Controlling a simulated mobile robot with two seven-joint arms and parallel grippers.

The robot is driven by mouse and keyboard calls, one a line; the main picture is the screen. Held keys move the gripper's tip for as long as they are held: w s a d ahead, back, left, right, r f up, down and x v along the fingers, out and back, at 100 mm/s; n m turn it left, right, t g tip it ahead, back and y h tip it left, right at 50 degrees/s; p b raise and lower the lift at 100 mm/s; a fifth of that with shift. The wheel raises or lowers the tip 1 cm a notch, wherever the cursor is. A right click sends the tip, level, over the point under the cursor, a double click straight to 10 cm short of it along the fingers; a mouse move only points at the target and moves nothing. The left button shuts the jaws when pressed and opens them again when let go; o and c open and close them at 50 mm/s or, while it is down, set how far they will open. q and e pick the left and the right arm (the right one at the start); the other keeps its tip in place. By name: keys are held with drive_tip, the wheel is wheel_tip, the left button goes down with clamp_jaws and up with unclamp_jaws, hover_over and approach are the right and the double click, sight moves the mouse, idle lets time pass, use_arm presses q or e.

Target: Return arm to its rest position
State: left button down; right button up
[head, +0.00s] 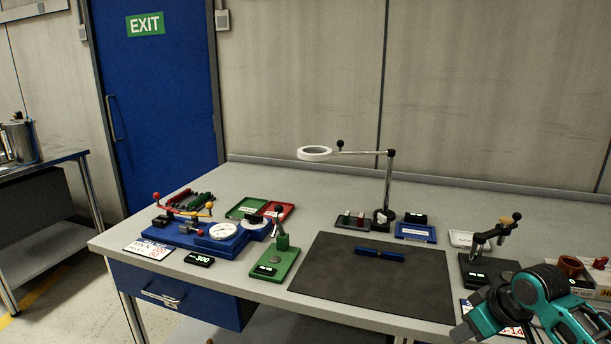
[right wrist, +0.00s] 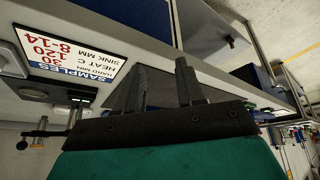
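My right arm (head: 545,292), teal and black, is at the lower right of the head view, in front of the bench's right end. Its fingertips cannot be made out there. In the right wrist view my right gripper (right wrist: 165,82) shows two dark fingers standing apart with a gap between them. Nothing is seen held. My left arm and gripper are not in view.
The grey bench (head: 340,190) carries a dark mat (head: 375,275) with a blue bar (head: 380,254), a ring lamp (head: 315,153), a green press (head: 275,262) and a blue fixture (head: 195,235). A sample card (right wrist: 85,55) is near the right gripper in the wrist view.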

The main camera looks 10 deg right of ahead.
drive_tip(key=s+a+f+t, duration=0.2)
drive_tip(key=s+a+f, duration=0.4)
drive_tip(key=a+f, duration=0.5)
drive_tip(key=s+a+f+t+y, duration=0.1)
drive_tip(key=s+a+f+t, duration=0.2)
drive_tip(key=s+a, duration=0.7)
drive_tip(key=shift+a, duration=0.65)
